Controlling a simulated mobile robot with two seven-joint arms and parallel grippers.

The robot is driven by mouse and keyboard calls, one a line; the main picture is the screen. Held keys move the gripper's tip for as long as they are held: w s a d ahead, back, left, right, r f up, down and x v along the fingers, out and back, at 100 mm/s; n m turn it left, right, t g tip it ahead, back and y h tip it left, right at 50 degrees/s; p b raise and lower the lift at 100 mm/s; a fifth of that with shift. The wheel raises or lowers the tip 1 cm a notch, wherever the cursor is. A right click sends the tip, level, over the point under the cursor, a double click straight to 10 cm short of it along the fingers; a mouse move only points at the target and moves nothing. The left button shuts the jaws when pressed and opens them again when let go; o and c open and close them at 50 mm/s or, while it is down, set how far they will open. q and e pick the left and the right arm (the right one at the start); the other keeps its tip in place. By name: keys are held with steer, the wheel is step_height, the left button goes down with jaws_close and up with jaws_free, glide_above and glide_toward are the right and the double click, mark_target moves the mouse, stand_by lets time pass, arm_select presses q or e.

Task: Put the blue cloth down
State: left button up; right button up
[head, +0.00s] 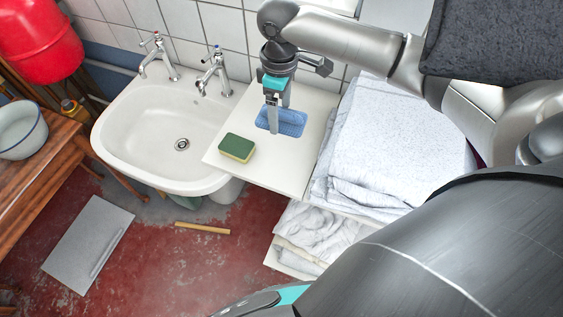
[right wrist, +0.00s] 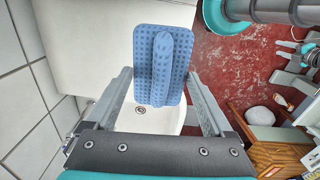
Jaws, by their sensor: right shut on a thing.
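The blue cloth (head: 290,122) is a small dimpled rectangle over the white board to the right of the sink. In the right wrist view the cloth (right wrist: 172,82) spreads out in front of the fingers, with a raised ridge along its middle. My right gripper (head: 273,128) reaches down from above and is shut on the cloth; its fingers also show in the right wrist view (right wrist: 163,105). I cannot tell whether the cloth touches the board (head: 265,165).
A green and yellow sponge (head: 237,148) lies on the board, left of the cloth. The white sink (head: 150,150) with two taps (head: 212,75) is to the left. Folded white linen (head: 395,145) is stacked close on the right. The board's front part is bare.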

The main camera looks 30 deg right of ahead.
mark_target(280, 124)
step_height(280, 124, down, 14)
steer(key=shift+f+b, duration=0.25)
steer(key=shift+b, duration=0.35)
step_height(280, 124, down, 4)
steer(key=shift+a+f+b, duration=0.1)
steer(key=shift+b, duration=0.3)
steer(key=shift+f, duration=0.5)
steer(key=o, duration=0.9)
steer(key=shift+f, duration=0.25)
step_height(280, 124, up, 16)
steer(key=shift+f+p, duration=0.25)
steer(key=shift+p, duration=0.3)
